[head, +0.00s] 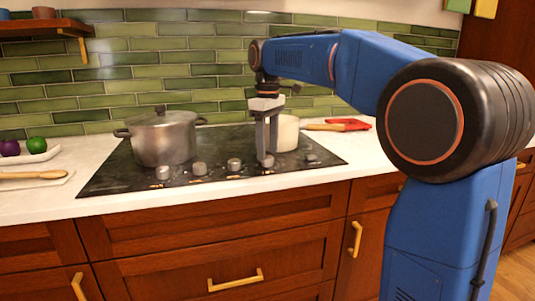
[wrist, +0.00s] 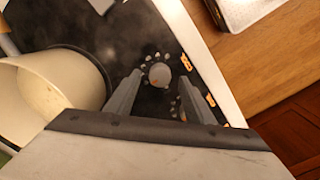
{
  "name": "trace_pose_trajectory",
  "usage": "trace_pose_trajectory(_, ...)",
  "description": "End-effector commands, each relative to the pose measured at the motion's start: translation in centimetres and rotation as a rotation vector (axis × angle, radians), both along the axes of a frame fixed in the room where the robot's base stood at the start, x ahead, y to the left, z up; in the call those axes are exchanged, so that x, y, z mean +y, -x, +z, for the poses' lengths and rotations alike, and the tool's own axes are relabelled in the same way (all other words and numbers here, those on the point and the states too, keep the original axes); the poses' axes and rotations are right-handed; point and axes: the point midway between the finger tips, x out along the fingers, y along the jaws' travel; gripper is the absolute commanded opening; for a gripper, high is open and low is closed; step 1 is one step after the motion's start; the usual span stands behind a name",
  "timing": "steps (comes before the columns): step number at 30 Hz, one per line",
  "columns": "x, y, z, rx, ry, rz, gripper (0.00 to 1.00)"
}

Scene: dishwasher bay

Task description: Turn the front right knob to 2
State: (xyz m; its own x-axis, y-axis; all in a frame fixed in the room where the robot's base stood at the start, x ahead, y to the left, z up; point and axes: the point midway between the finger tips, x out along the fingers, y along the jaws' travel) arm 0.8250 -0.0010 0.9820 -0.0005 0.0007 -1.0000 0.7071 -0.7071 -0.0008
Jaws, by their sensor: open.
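A row of several grey knobs runs along the front edge of the black cooktop (head: 125,180). My gripper (head: 268,157) points down over a knob right of the middle of this row. In the wrist view that round grey knob (wrist: 160,74) shows between the open fingertips, with pale dots around it and a small orange mark near its lower edge. I cannot tell whether the fingers touch it. Another knob (head: 311,158) stands to the right in the head view. Dial numbers are too small to read.
A cream pot (head: 289,132) stands close behind my gripper and fills the left of the wrist view (wrist: 40,92). A lidded grey pot (head: 165,140) stands at the left. A red item (head: 350,124) and a wooden utensil (head: 322,127) lie at the right.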

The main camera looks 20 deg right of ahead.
Motion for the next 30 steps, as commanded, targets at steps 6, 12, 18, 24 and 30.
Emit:
trace_pose_trajectory(6,0.0,0.0,-1.8,0.0,0.0,0.0,0.48)
trace_pose_trajectory(12,0.0,0.0,-2.2,-0.001,-0.001,0.0,0.48)
trace_pose_trajectory(18,0.0,0.0,-2.2,0.0,0.0,0.0,0.36)
trace_pose_trajectory(24,0.0,0.0,-2.2,0.0,0.0,0.0,0.07)
trace_pose_trajectory(30,0.0,0.0,-2.1,0.0,0.0,-0.017,0.07)
